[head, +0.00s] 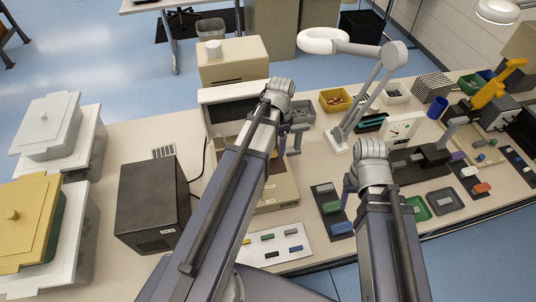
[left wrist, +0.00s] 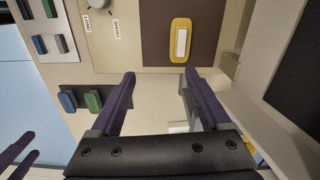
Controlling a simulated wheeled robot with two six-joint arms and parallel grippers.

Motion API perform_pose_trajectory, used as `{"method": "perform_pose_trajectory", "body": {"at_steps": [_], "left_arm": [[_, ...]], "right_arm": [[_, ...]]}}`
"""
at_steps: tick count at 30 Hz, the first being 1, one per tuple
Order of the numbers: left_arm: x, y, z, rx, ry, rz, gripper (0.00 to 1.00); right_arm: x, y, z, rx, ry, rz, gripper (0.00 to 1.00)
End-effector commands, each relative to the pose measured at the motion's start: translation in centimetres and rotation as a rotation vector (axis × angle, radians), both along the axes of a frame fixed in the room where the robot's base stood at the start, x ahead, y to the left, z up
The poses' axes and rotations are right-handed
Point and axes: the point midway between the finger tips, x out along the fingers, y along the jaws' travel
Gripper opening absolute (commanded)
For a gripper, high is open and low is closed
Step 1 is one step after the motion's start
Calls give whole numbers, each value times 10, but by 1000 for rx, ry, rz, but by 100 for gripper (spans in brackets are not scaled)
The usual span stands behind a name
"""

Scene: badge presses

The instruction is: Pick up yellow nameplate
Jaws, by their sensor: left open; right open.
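The yellow nameplate (left wrist: 173,41), with a pale label strip, lies on a brown pad (left wrist: 208,54) of the cream machine, just beyond my left fingertips and slightly right of centre in the left wrist view. My left gripper (left wrist: 158,77) is open with nothing between its purple fingers. In the head view my left gripper (head: 293,142) is over the cream machine, and my left arm hides much of the machine bed. My right gripper (head: 349,187) is mostly hidden behind its own wrist near the dark rack; it is open.
A dark rack (head: 322,190) with green and blue pieces stands right of the cream machine (head: 284,190). A white board (head: 299,253) with several small coloured pieces lies in front. A black box (head: 152,207) stands left. A white lamp (head: 366,92) and bins stand behind.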

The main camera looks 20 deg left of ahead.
Motion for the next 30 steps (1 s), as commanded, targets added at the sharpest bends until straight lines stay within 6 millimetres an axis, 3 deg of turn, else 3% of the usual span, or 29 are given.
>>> {"method": "perform_pose_trajectory", "body": {"at_steps": [3,6,11,20,30], "left_arm": [[11,28,-1,-10,-7,-59,80],[13,37,-1,-13,-9,-88,80],[13,38,-3,-13,-10,-98,80],[13,38,-28,-13,-10,-96,80],[14,38,-36,-13,-10,-96,80]], "right_arm": [[0,0,-1,0,0,0,60],[0,0,-1,0,0,0,60],[0,0,-3,0,0,0,60],[0,0,-28,0,0,-1,60],[0,0,-36,0,0,-1,60]]}}
